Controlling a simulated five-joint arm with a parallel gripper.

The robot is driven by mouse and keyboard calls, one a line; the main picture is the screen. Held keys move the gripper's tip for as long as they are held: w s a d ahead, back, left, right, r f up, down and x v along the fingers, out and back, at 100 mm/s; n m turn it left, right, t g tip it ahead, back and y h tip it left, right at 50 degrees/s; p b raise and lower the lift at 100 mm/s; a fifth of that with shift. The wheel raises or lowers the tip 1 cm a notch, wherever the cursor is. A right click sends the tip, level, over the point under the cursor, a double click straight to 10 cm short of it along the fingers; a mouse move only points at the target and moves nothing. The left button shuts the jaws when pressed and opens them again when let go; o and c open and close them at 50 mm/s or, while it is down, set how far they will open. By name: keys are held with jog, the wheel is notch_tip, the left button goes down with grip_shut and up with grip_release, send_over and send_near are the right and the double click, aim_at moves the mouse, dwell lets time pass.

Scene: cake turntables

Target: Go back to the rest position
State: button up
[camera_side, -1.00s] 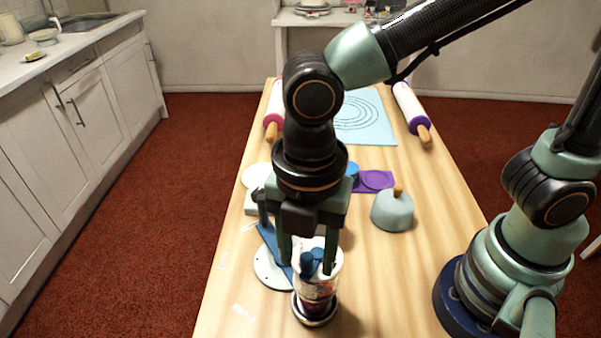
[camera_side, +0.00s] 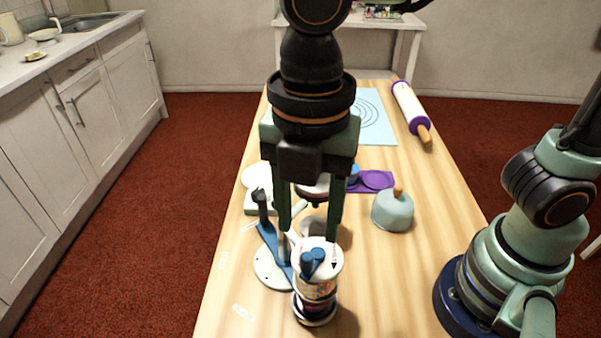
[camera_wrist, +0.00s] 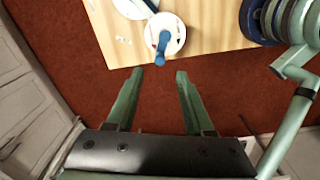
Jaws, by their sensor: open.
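My gripper (camera_side: 309,222) is open and empty, pointing down above the table in the side view. The container (camera_wrist: 174,32) is beyond the fingertips there. The container stands upright near the table's front.
A white disc (camera_side: 268,268) with a blue tool is left of the container. A pale blue dome with a wooden knob (camera_side: 392,211) stands to the right. Farther back lie a purple mat (camera_side: 377,180), a light blue mat (camera_side: 372,118) and a rolling pin (camera_side: 409,103). The wooden table (camera_side: 425,265) is clear at right.

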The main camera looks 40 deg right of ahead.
jog(key=shift+r, duration=0.1)
jog(key=shift+w+d+m, duration=0.25)
jog(key=shift+d+m, duration=0.05)
jog(key=shift+d, duration=0.05)
jog(key=w+d+m+t, duration=0.2)
jog(key=w+d+m, duration=0.2)
jog(key=d+m, duration=0.7)
jog(key=w+d+m+t, duration=0.3)
jog(key=w+d+m, duration=0.1)
jog(key=d+m, duration=0.8)
jog(key=shift+d+r+t, duration=0.3)
jog(key=shift+d+r, duration=0.05)
jog(key=shift+r, duration=0.1)
